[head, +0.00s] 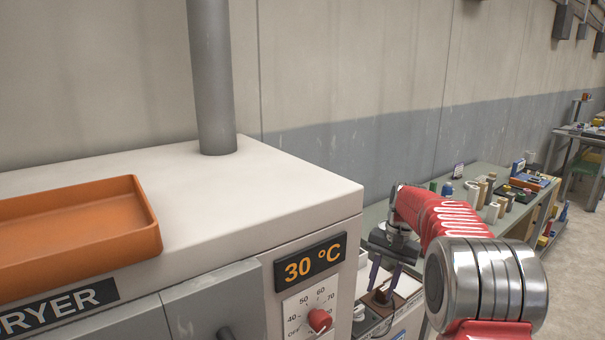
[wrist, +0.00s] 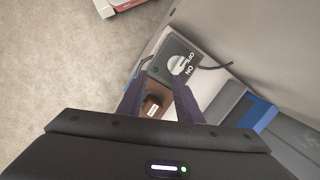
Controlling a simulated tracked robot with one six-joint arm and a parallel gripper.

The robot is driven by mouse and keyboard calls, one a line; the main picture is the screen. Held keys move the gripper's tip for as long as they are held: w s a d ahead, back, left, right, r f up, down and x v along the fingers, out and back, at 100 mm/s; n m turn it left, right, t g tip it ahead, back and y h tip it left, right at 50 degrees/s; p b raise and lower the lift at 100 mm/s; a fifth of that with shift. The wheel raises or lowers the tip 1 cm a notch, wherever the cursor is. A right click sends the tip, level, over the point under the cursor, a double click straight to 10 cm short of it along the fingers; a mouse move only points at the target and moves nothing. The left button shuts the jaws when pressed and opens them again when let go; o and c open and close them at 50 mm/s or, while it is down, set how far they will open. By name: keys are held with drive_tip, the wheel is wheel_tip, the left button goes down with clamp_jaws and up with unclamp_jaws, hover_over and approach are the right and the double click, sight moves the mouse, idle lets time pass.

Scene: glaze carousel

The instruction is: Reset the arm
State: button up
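My red arm reaches over to the right of the dryer in the head view. My gripper (head: 383,281) points down there, its two dark purple fingers apart. In the wrist view my gripper (wrist: 157,92) also shows open, with a gap between the fingers. A small dark brown object with a white label (wrist: 153,106) shows through that gap, and no finger visibly touches it. I cannot tell how far below the fingertips it is.
The white dryer (head: 260,185) bears an orange tray (head: 70,228), a grey pipe (head: 212,80) and a display reading 30 °C (head: 311,263). A bench with bottles and jars (head: 480,190) runs along the wall.

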drive_tip(key=s+a+r+n+t, duration=0.1)
drive_tip(key=s+r+n+t, duration=0.1)
drive_tip(key=s, duration=1)
drive_tip(key=s+a+r+n+t+h, duration=0.1)
drive_tip(key=s+r, duration=0.3)
drive_tip(key=s, duration=0.8)
drive_tip(key=s+a+r+n+t+h, duration=0.1)
drive_tip(key=s+a+r+n+t, duration=0.1)
drive_tip(key=s, duration=0.9)
drive_tip(key=shift+s+a+r+n+t, duration=0.4)
drive_tip(key=shift+a+r+t, duration=0.15)
drive_tip(key=shift+a+t, duration=0.2)
